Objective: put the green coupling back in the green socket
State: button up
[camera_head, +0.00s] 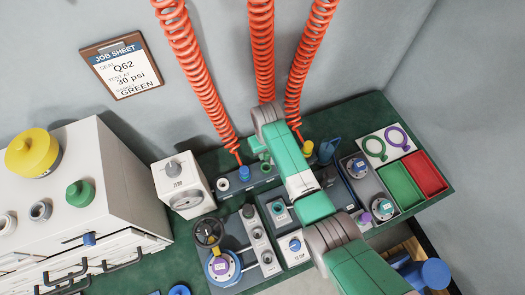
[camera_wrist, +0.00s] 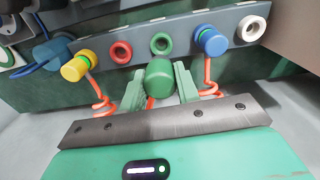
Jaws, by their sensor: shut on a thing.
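In the wrist view my gripper (camera_wrist: 160,84) has its two green fingers shut on the green coupling (camera_wrist: 159,77), one finger on each side. A red coiled hose runs from behind the coupling. The green socket (camera_wrist: 161,43) is an open ring on the grey panel (camera_wrist: 185,30), just above the coupling in the picture. The socket's hole is visible and empty. The coupling looks roughly lined up with it sideways; how far apart they are in depth I cannot tell. In the head view my arm covers most of this spot.
The yellow coupling (camera_wrist: 75,68) and blue coupling (camera_wrist: 211,40) sit on the panel on either side, with red hoses hanging close to my fingers. The red socket (camera_wrist: 120,52) and white socket (camera_wrist: 251,28) are empty. A gauge box (camera_head: 183,186) stands left of the panel.

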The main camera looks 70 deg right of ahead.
jog(key=shift+f+b, duration=2.35)
jog(key=shift+f, duration=0.2)
jog(key=shift+a+r+p, duration=0.1)
jog(key=shift+p, duration=0.4)
jog(key=shift+f+b, duration=0.95)
jog(key=shift+f, duration=0.5)
jog(key=o, duration=1.1)
notch_tip(320, 180, up, 8)
jog(key=p, duration=0.3)
jog(key=shift+f, duration=0.1)
